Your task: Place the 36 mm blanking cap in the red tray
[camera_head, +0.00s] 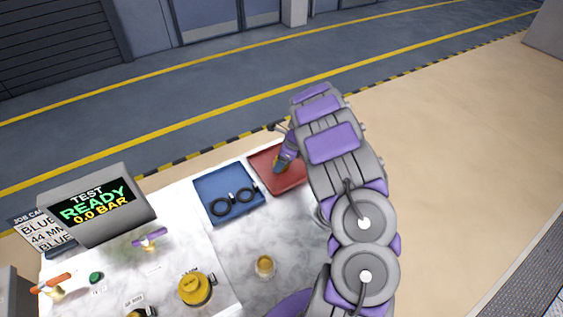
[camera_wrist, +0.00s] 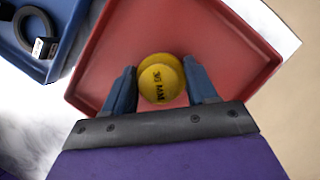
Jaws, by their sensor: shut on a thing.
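The yellow blanking cap (camera_wrist: 161,80), lettered "36 MM" on top, sits between my gripper's two fingers in the wrist view. My gripper (camera_wrist: 161,90) is shut on it, one blue finger on each side. In the wrist view the cap and fingertips are over the red tray (camera_wrist: 222,35). The red tray (camera_head: 268,158) also shows in the head view at the back right of the table, partly covered by my arm. My gripper (camera_head: 280,165) points down over it there. I cannot tell whether the cap touches the tray floor.
The blue tray (camera_head: 212,184) with dark rings stands left of the red tray. A small yellowish piece (camera_head: 265,265) is on the white table in front. A larger yellow cap (camera_head: 195,288) and a test display (camera_head: 98,205) reading "READY 0.0 BAR" are further left.

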